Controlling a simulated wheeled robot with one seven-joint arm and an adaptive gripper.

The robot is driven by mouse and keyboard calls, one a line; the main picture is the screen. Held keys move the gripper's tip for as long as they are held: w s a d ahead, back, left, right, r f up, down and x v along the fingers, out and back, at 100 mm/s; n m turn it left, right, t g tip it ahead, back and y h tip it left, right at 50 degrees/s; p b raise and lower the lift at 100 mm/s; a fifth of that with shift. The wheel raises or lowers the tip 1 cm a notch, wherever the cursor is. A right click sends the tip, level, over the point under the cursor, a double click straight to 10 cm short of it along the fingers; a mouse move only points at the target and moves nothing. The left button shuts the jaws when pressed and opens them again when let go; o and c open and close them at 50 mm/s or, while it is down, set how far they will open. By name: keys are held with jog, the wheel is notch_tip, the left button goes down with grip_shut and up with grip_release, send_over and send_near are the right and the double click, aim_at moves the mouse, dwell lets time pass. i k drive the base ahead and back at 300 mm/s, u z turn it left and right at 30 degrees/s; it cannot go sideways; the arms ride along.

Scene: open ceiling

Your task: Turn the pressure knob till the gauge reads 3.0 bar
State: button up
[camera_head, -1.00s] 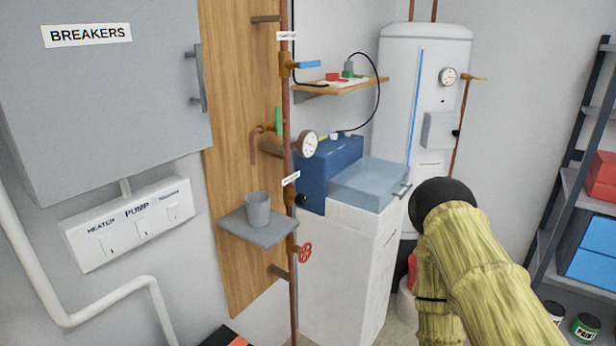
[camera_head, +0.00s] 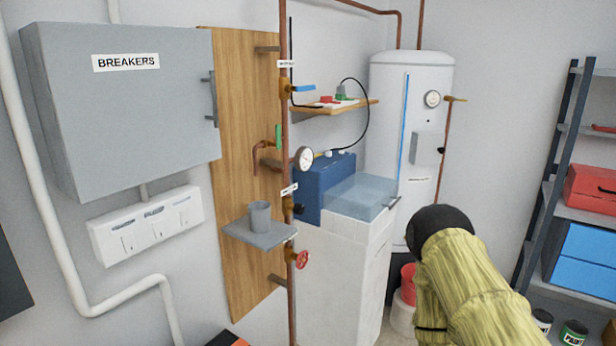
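A round white-faced gauge (camera_head: 304,158) sits on the vertical copper pipe in front of the wooden board; its needle is too small to read. A small black knob (camera_head: 297,208) sticks out of a brass fitting on the same pipe below the gauge, under a small white tag (camera_head: 289,190) whose text I cannot read. A second gauge (camera_head: 432,99) is on the white tank. My arm in its yellow-green sleeve shows at the lower right; its black end (camera_head: 440,225) is apart from the pipe. I cannot make out my gripper's fingers.
A grey shelf (camera_head: 275,238) with a grey cup (camera_head: 260,216) juts out beside the pipe. A red valve wheel (camera_head: 302,259) is below. A blue unit (camera_head: 325,180) stands behind the pipe. The breaker cabinet (camera_head: 125,130) is at left and a shelf rack (camera_head: 545,190) at right.

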aim_at(298, 209)
jog(key=k, duration=0.85)
jog(key=z, duration=0.95)
jog(key=i, duration=1.15)
jog(key=u, duration=0.75)
jog(key=i, duration=0.45)
jog(key=k, duration=1.1)
jog(key=z, duration=0.8)
jog(key=i, duration=0.4)
jog(key=u, duration=0.7)
jog(key=i, duration=1.1)
jog(key=u, duration=0.8)
